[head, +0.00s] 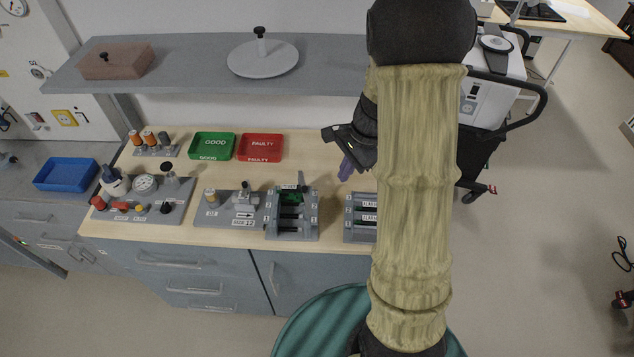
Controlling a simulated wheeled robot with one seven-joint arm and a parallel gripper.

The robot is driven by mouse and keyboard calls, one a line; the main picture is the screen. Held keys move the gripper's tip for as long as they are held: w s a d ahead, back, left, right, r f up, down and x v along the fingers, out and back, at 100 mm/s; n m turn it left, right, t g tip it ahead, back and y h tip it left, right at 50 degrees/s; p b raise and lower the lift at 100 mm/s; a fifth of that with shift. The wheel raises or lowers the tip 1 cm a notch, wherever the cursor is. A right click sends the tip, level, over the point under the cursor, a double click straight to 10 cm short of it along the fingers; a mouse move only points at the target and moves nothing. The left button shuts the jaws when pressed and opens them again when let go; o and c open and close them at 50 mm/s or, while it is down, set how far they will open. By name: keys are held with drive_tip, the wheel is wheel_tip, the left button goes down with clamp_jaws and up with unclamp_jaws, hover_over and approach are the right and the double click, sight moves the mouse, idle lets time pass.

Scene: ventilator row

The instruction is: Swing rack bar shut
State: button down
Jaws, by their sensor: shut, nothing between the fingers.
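A grey slotted rack (270,231) stands on the bench with dark and green boards in its slots. A thin dark upright piece rises at its top edge; I cannot tell for sure whether this is the bar or how far it is swung. A second grey rack (348,234) with green boards and small labels stands to its right, its right side hidden behind my arm. My gripper (345,173) has purple fingers, shut and empty, pointing down above and behind the second rack. It appears apart from both racks.
Left of the racks are a grey fixture (215,214) and a panel (150,213) with knobs. Behind are a green GOOD tray (212,134) and a red FAULTY tray (261,135). A grey shelf (200,70) overhangs the bench. A wheeled machine (485,105) stands right.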

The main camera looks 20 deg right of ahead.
sight(305, 190)
drive_tip(key=w+m, duration=0.1)
drive_tip(key=w+d+m, duration=0.1)
drive_tip(key=w+m+y, duration=0.1)
drive_tip(key=shift+d+f+m, duration=0.3)
drive_tip(key=shift+d+m, duration=0.05)
drive_tip(key=shift+m, duration=0.05)
drive_tip(key=a+f+p, duration=0.1)
drive_tip(key=a+f, duration=0.1)
drive_tip(key=f, duration=0.1)
drive_tip(key=a+f+p, duration=0.2)
drive_tip(key=a+f, duration=0.1)
drive_tip(key=a+f+p, duration=0.1)
drive_tip(key=a+f, duration=0.1)
drive_tip(key=f, duration=0.1)
drive_tip(key=shift+w+a+f+p, duration=0.1)
drive_tip(key=shift+w+a+p, duration=0.1)
drive_tip(key=shift+a+p, duration=0.15)
drive_tip(key=shift+a+f+b, duration=0.1)
drive_tip(key=shift+b, duration=0.2)
